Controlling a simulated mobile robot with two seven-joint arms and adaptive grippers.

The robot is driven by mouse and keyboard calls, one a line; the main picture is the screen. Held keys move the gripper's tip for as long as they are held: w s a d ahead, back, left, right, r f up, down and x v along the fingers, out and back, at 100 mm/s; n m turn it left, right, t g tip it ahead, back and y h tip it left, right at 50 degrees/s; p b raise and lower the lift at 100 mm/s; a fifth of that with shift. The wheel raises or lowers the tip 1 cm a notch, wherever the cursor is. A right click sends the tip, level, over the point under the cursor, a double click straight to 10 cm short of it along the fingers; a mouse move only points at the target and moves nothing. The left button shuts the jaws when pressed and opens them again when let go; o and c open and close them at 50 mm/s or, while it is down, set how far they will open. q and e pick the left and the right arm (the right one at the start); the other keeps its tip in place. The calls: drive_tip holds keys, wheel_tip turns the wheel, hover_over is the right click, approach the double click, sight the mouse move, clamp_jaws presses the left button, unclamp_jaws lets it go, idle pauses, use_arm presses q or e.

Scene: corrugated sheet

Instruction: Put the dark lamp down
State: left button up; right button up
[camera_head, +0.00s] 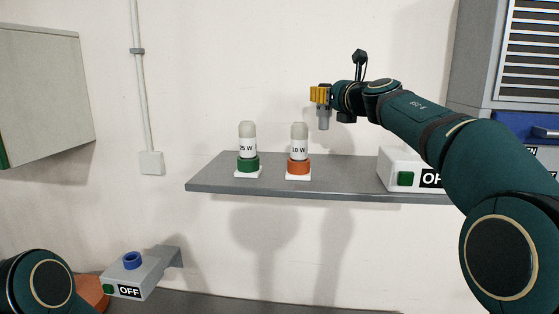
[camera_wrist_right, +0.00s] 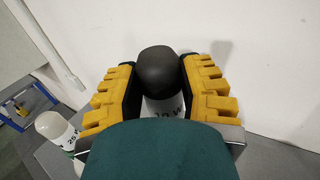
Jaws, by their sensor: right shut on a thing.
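My right gripper (camera_head: 320,95) is shut on the dark lamp (camera_head: 323,119) and holds it upright in the air, above and to the right of the standing lamps. In the right wrist view the dark rounded top of the dark lamp (camera_wrist_right: 166,70) sits between the yellow fingers (camera_wrist_right: 165,92). A white label with partly hidden lettering shows below that top. In the head view the fingers cover the lamp's upper part, and its grey lower end hangs free. My left gripper is out of view; only part of that arm shows at the bottom left.
A grey shelf (camera_head: 345,188) carries a "25 W" lamp (camera_head: 248,148) in a green holder and a "10 W" lamp (camera_head: 299,148) in an orange holder. A white box (camera_head: 392,168) with a green button stands right. Lower left is an "OFF" box (camera_head: 150,277) with a blue ring (camera_head: 132,260).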

sight(329, 113)
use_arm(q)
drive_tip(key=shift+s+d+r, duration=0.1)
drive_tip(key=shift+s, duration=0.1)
use_arm(e)
drive_tip(key=f, duration=0.4)
drive_tip(key=shift+s+d+f, duration=0.15)
drive_tip(key=shift+s+f, duration=0.1)
drive_tip(key=shift+f, duration=0.05)
use_arm(q)
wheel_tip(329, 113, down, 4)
drive_tip(key=b, duration=0.3)
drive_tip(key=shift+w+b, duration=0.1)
drive_tip(key=shift+b, duration=0.25)
use_arm(e)
wheel_tip(329, 113, down, 5)
drive_tip(key=shift+w+f, duration=0.1)
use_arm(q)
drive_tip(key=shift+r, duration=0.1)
use_arm(e)
drive_tip(key=o, duration=1.1)
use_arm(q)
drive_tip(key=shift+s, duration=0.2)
use_arm(e)
drive_tip(key=shift+s, duration=0.2)
